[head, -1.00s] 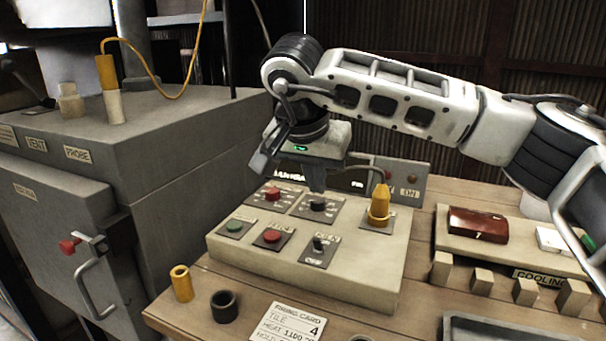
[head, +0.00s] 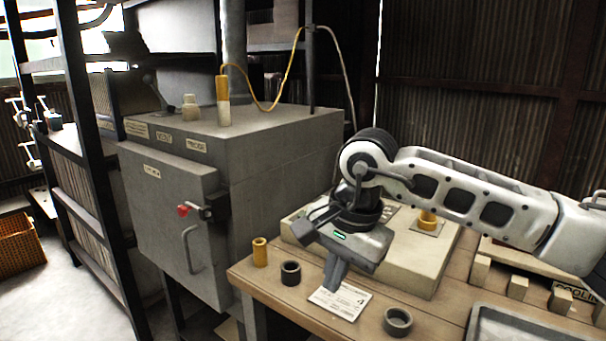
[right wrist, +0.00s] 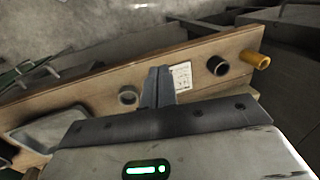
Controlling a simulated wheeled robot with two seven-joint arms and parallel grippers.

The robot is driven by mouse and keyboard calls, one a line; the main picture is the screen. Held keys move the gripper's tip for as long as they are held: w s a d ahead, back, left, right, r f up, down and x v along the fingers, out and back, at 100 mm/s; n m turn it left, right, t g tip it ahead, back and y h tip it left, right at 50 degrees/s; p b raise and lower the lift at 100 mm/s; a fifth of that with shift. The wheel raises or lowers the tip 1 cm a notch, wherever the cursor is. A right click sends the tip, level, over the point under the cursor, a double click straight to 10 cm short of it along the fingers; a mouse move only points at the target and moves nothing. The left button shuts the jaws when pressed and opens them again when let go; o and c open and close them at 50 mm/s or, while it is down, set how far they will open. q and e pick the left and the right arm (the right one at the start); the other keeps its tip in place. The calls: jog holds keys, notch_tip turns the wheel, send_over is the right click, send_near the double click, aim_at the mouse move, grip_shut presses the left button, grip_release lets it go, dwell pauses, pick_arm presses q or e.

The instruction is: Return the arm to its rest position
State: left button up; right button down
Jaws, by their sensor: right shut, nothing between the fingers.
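My right arm (head: 470,200) reaches in from the right in the head view. Its gripper (head: 334,280) is shut and empty, pointing down above the front part of the wooden bench, just in front of the control box (head: 425,265). In the right wrist view the closed fingers (right wrist: 157,88) stand over the bench (right wrist: 90,95), beside the white firing card (right wrist: 181,76). The card also shows in the head view (head: 345,303), lying partly behind the fingertips. The arm and gripper hide much of the control box's panel. My left gripper is not in view.
A grey kiln (head: 170,225) with a door handle stands left of the bench. A yellow cylinder (head: 260,252), a dark ring (head: 291,273) and a grey ring (head: 398,321) stand near the front edge. A grey tray (head: 530,328) is at the right. Open floor lies at far left.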

jog(key=s+a+f+m+g+y, duration=0.1)
jog(key=s+a+f+g+y, duration=0.3)
jog(key=a, duration=0.3)
jog(key=s+a+r+m+g+y, duration=0.2)
jog(key=s+a+r+m+y, duration=0.5)
jog(key=s+a+m+y, duration=0.45)
jog(key=w+d+f+m+t+y, duration=0.1)
jog(key=w+d+m+t, duration=0.35)
jog(key=m+t, duration=0.6)
jog(key=w+d+f+m+t+y, duration=0.1)
jog(key=w+d+m+t+y, duration=0.15)
jog(key=d+m+t, duration=0.75)
notch_tip(320, 180, down, 9)
jog(key=w+d+m+t+h, duration=0.25)
jog(key=m+h, duration=0.75)
jog(key=m, duration=0.7)
jog(key=s+d+f+m+g+h, duration=0.3)
jog(key=s+d+f+m, duration=0.2)
jog(key=f, duration=0.4)
jog(key=s+d+f+m+g+h, duration=0.4)
jog(key=s+f+m, duration=0.3)
jog(key=f, duration=0.3)
jog(key=shift+s+d+m+g, duration=0.3)
jog(key=shift+d+m, duration=0.1)
jog(key=shift+d, duration=0.4)
jog(key=shift+w, duration=0.1)
